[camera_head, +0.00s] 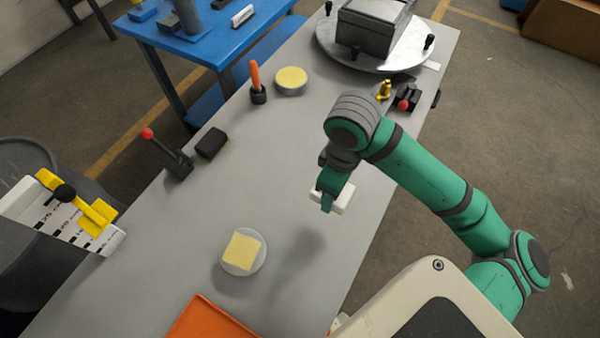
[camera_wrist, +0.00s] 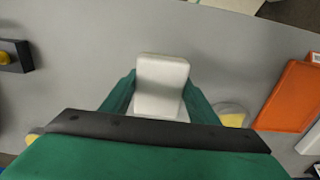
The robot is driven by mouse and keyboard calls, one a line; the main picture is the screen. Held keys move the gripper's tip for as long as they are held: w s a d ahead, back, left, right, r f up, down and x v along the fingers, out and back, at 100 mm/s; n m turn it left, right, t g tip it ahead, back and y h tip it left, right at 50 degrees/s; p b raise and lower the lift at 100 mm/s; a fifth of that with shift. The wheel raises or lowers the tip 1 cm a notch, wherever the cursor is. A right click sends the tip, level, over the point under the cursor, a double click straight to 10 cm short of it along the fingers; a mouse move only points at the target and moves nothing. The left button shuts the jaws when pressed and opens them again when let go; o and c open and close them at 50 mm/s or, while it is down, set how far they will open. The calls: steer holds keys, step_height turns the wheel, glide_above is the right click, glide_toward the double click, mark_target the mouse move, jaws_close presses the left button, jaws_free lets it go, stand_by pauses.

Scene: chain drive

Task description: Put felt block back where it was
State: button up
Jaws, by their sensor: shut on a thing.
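A white block, which looks like the felt block (camera_head: 345,196), is held between the fingers of my gripper (camera_head: 331,197). In the wrist view the white block (camera_wrist: 161,85) sits between the two green fingers of my gripper (camera_wrist: 160,98), which are shut on its sides. The block appears to be above the grey table (camera_head: 180,240), as a soft shadow lies on the table to its lower left. The gripper covers part of the block in the head view.
A red-knobbed lever (camera_head: 165,150), black block (camera_head: 212,143), yellow-topped disc (camera_head: 291,78) and metal turntable (camera_head: 385,63) stand farther back. The table's middle is clear.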

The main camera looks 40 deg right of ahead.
steer(key=w+f, duration=0.3)
steer(key=w, duration=0.4)
glide_above(304, 183)
steer(key=s, duration=0.1)
steer(key=f, duration=0.4)
steer(key=shift+s+f, duration=0.2)
steer(key=shift+f, duration=0.2)
steer(key=shift+w+f, duration=0.5)
steer(key=shift+f, duration=0.1)
steer(key=shift+w+f, duration=0.1)
steer(key=shift+f, duration=1.55)
steer(key=o, duration=1.3)
steer(key=shift+f, duration=0.1)
step_height(304, 183, up, 12)
